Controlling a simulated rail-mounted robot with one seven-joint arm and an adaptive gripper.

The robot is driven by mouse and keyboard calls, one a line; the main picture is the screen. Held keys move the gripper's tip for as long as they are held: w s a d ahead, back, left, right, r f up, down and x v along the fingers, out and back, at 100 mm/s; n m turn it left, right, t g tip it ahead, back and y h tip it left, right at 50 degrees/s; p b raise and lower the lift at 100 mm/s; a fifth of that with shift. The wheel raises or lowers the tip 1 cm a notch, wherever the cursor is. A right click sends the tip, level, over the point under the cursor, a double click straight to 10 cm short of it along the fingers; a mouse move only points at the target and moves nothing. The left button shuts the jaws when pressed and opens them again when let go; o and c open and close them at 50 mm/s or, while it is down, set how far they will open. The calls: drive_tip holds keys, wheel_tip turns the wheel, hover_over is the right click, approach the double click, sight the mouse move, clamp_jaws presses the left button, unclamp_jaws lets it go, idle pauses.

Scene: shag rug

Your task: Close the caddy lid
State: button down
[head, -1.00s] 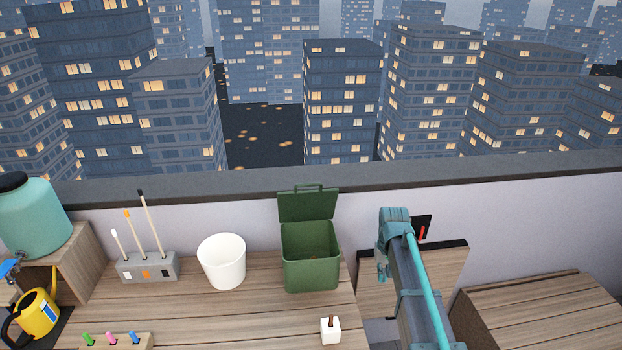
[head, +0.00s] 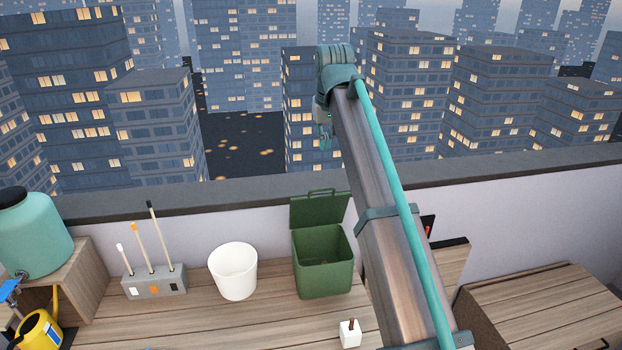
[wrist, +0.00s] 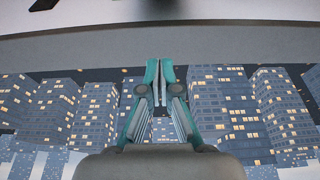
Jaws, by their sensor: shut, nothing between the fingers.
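The green caddy (head: 323,278) stands upright on the wooden table against the wall. Its lid (head: 319,210) is open, raised at the back with its handle at the top. My gripper (head: 325,143) is high above and behind the lid, in front of the city buildings, touching nothing. In the wrist view my gripper's fingers (wrist: 160,80) are together and empty. The caddy cannot be made out in the wrist view.
A white bucket (head: 233,272) stands left of the caddy, and a small white block (head: 350,334) in front. A grey holder (head: 155,282) with upright sticks, a yellow watering can (head: 38,332) and a teal tank (head: 34,235) are farther left. The wall ledge (head: 220,197) runs behind.

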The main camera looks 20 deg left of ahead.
drive_tip(key=p, duration=0.5)
hover_over(322, 196)
drive_tip(key=x, duration=0.3)
drive_tip(key=s+x, duration=0.1)
drive_tip(key=x, duration=0.2)
drive_tip(key=d+x, duration=0.1)
drive_tip(key=x, duration=0.2)
drive_tip(key=shift+s+f, duration=0.15)
drive_tip(key=shift+f, duration=0.45)
drive_tip(key=shift+s+d+f, duration=0.15)
drive_tip(key=shift+s+f, duration=0.05)
drive_tip(key=shift+s, duration=0.1)
drive_tip(key=shift+s+f, duration=0.1)
drive_tip(key=shift+f, duration=0.2)
drive_tip(key=shift+d, duration=0.1)
